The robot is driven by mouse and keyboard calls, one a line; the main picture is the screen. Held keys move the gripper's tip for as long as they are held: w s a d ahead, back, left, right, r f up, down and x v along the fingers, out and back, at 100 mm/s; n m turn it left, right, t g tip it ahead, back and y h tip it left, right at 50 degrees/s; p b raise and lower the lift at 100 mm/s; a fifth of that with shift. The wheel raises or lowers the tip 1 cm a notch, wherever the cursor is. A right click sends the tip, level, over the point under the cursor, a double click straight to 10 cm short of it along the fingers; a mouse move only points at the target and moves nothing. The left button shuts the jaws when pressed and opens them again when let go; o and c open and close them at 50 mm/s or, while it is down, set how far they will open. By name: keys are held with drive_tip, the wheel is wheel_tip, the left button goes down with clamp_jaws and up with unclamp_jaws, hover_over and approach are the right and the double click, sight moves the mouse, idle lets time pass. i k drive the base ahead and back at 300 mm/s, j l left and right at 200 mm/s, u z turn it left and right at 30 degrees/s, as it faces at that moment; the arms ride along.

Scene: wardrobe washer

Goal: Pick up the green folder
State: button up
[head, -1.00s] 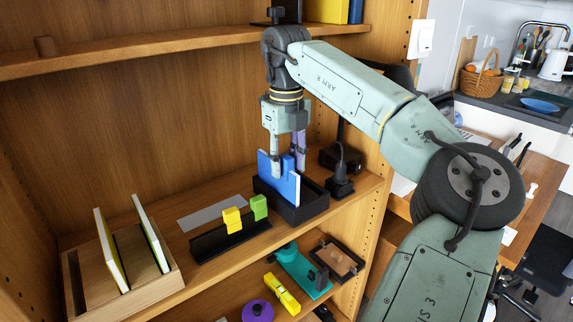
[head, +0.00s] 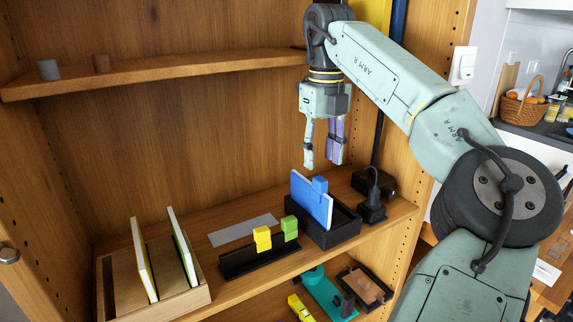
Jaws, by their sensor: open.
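The green folder (head: 182,246) stands slightly tilted in a wooden holder (head: 196,299) at the lower left of the head view. It shows a pale face and a green edge. A similar folder with a yellow edge (head: 144,259) stands to its left, apart from it. My gripper (head: 322,162) is open and empty, pointing down well to the right of the green folder. It hangs above a blue folder (head: 311,203) that stands in a black box (head: 343,228), with clear space between them.
A black rack (head: 237,266) with a yellow block (head: 262,238) and a green block (head: 290,227) lies between the holder and the black box. An upper shelf (head: 190,72) spans the back left. A black device (head: 372,205) stands right of the box.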

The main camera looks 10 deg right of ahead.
sight(184, 254)
drive_tip(key=k, duration=1)
